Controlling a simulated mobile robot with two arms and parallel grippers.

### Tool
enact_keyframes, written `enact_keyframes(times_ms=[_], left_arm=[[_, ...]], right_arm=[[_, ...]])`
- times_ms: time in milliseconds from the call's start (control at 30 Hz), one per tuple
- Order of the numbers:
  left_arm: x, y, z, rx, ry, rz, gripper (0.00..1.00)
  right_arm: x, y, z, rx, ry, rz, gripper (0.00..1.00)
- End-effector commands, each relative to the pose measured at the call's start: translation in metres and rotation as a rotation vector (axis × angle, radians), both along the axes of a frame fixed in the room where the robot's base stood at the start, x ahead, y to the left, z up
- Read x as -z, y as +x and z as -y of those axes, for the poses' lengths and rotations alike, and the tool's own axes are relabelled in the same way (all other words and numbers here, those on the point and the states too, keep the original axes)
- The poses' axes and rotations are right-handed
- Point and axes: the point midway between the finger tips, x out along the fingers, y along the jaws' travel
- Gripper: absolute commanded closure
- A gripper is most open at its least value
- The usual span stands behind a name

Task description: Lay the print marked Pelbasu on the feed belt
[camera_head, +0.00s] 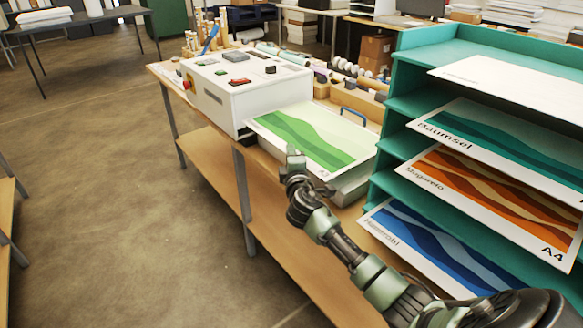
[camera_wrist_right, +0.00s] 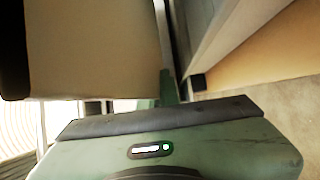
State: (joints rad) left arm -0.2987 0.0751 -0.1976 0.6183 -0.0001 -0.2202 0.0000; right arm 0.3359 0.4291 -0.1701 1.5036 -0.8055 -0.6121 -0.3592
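A print with green waves (camera_head: 306,136) and the mark A3 lies over the feed side of the white laminator (camera_head: 250,88). Its far end is at the machine's front; its near end reaches over the grey feed bed (camera_head: 352,184). I cannot read a name on it. My right gripper (camera_head: 294,158) is at the print's left long edge, near the A3 corner. Whether its fingers pinch the edge is unclear. The right wrist view shows my green gripper body and a pale surface at left that I cannot identify. My left gripper is not in view.
A teal shelf rack (camera_head: 395,140) at right holds prints: Baumsel (camera_head: 490,138), orange Mugareto (camera_head: 480,195), a blue one (camera_head: 425,250) and a mostly white one (camera_head: 520,78). The wooden table (camera_head: 215,140) carries the laminator.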

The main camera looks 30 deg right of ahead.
Motion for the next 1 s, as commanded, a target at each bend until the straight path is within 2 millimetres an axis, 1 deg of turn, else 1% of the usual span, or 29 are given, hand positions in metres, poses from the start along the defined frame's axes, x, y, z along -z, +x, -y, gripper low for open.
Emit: enact_keyframes(times_ms=[33,100,300,367,667,800,833,867,900,1000], left_arm=[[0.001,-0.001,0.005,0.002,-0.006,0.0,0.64],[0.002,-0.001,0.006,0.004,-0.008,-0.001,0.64],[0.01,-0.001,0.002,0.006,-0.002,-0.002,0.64],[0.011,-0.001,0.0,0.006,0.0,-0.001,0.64],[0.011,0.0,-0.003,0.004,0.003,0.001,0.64],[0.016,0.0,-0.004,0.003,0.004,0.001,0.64],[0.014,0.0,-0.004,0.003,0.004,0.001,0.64],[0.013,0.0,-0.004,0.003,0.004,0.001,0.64],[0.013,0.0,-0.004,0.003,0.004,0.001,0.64],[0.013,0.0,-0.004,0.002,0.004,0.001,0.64]], right_arm=[[0.003,0.0,0.0,0.001,-0.002,0.002,1.0],[0.008,0.0,0.0,0.001,-0.001,0.002,1.0],[0.039,0.0,0.0,0.001,-0.001,0.0,1.0],[0.045,0.0,0.0,0.0,-0.001,0.0,1.0],[0.047,0.0,0.0,0.0,-0.002,0.002,1.0],[0.052,0.0,0.0,0.0,-0.002,0.002,1.0],[0.051,0.0,0.0,0.0,0.0,0.001,0.89],[0.05,0.0,0.0,0.0,0.0,0.001,0.81],[0.05,0.0,0.0,0.0,0.0,0.001,0.76],[0.051,0.0,0.0,0.0,0.0,0.001,0.76]])
